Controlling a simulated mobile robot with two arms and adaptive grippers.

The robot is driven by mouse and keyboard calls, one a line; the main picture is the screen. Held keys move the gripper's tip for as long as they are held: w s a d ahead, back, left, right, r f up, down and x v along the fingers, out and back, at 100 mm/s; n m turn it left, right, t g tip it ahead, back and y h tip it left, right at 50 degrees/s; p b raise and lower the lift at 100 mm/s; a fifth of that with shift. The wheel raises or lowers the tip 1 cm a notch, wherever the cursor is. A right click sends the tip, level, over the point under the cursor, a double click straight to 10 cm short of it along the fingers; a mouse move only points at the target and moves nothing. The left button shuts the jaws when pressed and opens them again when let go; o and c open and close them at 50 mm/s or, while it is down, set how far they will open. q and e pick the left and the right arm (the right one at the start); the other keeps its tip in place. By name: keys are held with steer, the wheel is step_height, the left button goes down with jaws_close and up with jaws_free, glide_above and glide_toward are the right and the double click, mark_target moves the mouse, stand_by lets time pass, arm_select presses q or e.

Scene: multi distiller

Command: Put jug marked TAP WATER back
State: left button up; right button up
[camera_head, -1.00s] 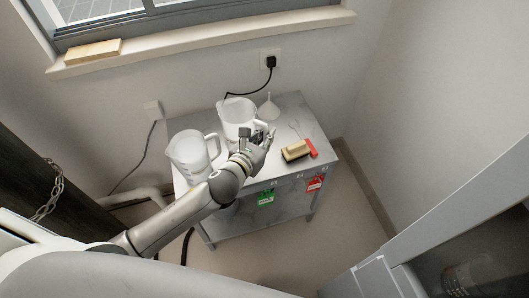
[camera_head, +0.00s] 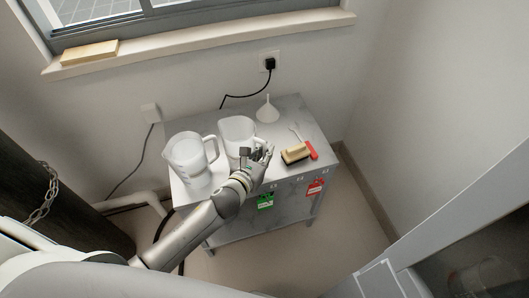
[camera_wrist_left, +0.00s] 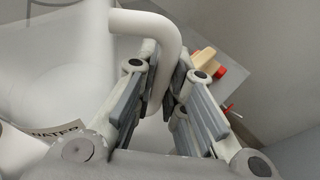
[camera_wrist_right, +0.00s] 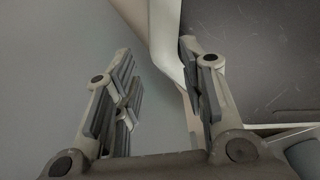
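The jug (camera_head: 237,130) is a white translucent pitcher at the middle of the grey cabinet top. Part of its label, reading "WATER" (camera_wrist_left: 58,130), shows in the left wrist view; the rest is hidden. My left gripper (camera_head: 262,153) is at the jug's right front side. In the left wrist view my left gripper (camera_wrist_left: 165,88) has its fingers closed on either side of the jug's white handle. The jug looks upright; I cannot tell whether its base touches the top. My right gripper (camera_wrist_right: 158,85) is open and empty, away from the cabinet.
A second jug (camera_head: 188,160) stands close on the left. A white funnel (camera_head: 267,111) stands behind, and a tan-and-red brush (camera_head: 295,153) lies to the right. The cabinet top (camera_head: 297,115) has free room at the back right. Green (camera_head: 265,202) and red (camera_head: 315,188) tags hang in front.

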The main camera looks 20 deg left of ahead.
arm_select(q)
steer(key=o, duration=0.4)
steer(key=shift+c, duration=0.2)
steer(key=shift+r, duration=0.15)
steer(key=v, duration=1.2)
